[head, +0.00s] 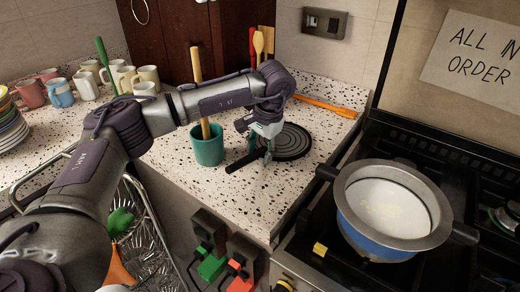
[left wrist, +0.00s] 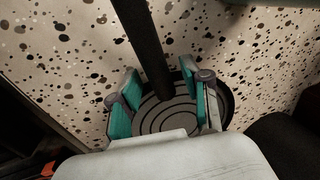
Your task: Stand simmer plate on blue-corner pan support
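The simmer plate (head: 291,141) is a flat black ringed disc with a long dark handle (head: 243,161), lying on the speckled counter left of the stove. My left gripper (head: 262,153) is low over the plate where the handle joins it. I cannot make out a blue corner on the black pan supports (head: 350,152). A blue pot covers part of the stove. My right gripper is not in view.
The blue pot (head: 385,236) with a wide grey rim stands on the stove, near a yellow corner piece (head: 320,249). A teal utensil crock (head: 207,148) stands close left of my gripper. An orange utensil (head: 325,106) lies behind the plate. Mugs (head: 60,92) stand at the left.

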